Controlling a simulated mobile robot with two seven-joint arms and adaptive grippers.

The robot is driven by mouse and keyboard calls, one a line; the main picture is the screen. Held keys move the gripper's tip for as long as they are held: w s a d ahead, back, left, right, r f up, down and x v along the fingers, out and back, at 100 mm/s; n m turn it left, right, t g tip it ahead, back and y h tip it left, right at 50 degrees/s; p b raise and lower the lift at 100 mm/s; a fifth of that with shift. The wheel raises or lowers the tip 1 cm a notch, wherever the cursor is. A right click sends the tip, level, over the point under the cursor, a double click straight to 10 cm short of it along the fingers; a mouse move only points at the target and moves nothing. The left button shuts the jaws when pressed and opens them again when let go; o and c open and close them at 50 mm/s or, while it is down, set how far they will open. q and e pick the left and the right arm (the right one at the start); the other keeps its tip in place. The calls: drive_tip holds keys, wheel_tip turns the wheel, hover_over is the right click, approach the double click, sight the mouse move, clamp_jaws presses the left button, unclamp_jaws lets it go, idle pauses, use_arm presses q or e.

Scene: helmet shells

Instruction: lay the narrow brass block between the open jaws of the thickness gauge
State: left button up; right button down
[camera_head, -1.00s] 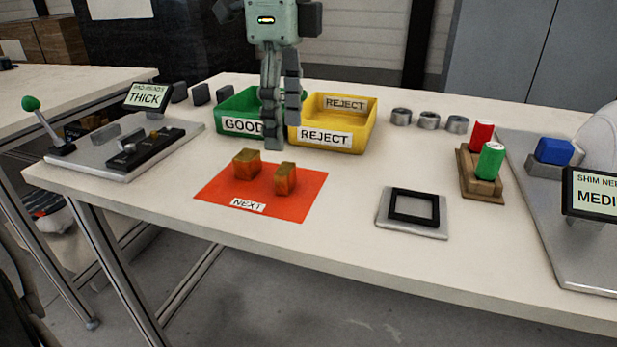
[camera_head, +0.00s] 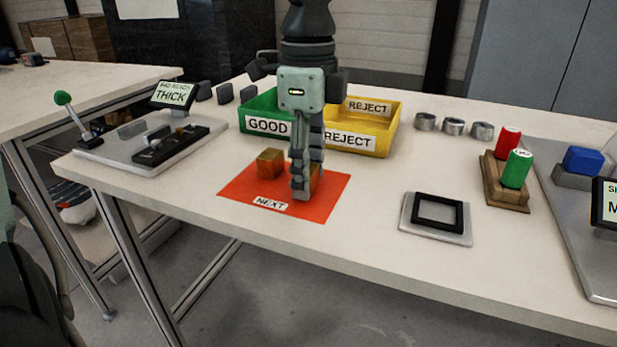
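The narrow brass block (camera_head: 313,180) stands on the right part of the orange-red NEXT mat (camera_head: 243,192), mostly hidden by my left gripper. My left gripper (camera_head: 304,190) points down over that block, its fingers reaching down beside it; whether they press on it I cannot tell. A wider brass block (camera_head: 270,163) stands to the left on the same mat. The gauge (camera_head: 100,148) at the left table end is a grey plate with a green-knobbed lever (camera_head: 75,118), a black slotted part (camera_head: 171,147) and a THICK display (camera_head: 172,95). Its jaw gap is too small to make out. My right gripper is out of view.
Behind the mat are a green GOOD bin (camera_head: 262,124) and a yellow REJECT bin (camera_head: 380,143). Dark upright pads (camera_head: 225,93) stand behind the gauge. A black square frame on a plate (camera_head: 407,224) lies right of the mat. The table between gauge and mat is clear.

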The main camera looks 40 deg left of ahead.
use_arm(q)
clamp_jaws()
drive_tip(key=shift+r, duration=0.1)
